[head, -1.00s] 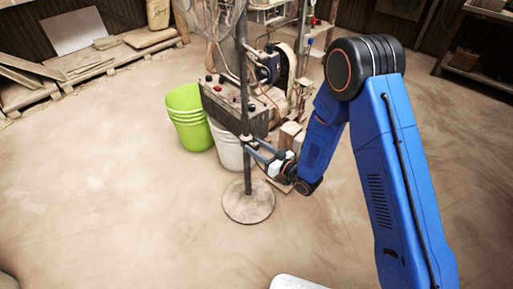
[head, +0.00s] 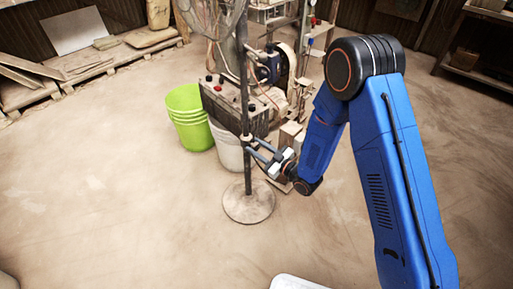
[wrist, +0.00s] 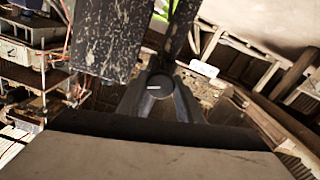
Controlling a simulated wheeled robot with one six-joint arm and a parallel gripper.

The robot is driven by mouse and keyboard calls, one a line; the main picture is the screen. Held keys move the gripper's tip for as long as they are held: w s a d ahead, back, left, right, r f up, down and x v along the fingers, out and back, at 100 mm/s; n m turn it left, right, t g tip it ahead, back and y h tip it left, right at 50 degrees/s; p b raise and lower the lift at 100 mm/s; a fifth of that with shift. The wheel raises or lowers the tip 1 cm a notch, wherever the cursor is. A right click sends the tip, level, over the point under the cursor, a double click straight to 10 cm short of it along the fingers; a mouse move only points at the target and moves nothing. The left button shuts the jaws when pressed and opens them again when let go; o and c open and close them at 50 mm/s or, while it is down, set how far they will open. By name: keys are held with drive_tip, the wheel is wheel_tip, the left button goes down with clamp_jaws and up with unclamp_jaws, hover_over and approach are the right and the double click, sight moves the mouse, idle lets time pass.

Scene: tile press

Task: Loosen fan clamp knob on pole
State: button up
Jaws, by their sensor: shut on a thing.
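The fan pole (head: 246,100) stands upright on a round, dusty base (head: 248,208). The fan (head: 213,14) is near its top and is cut off by the picture's upper edge. A light clamp collar (head: 246,137) sits partway up the pole. My gripper (head: 254,146) reaches the collar from the lower right. In the wrist view the dark round clamp knob (wrist: 160,86), with a short white mark on its face, sits between my two fingers. They are shut on it. The pole (wrist: 180,32) rises behind it. In the head view my fingers hide the knob.
A dusty press with a control box (head: 228,104) stands close behind the pole. Green buckets (head: 188,118) and a white bucket (head: 229,150) are beside it. Pallets (head: 80,68) lie at the back left. The floor in front and to the left is clear.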

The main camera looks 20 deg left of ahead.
drive_tip(key=o, duration=1)
drive_tip(key=shift+o, duration=0.2)
drive_tip(key=shift+d, duration=0.15)
drive_tip(key=v, duration=1.7)
drive_tip(key=shift+s, duration=0.15)
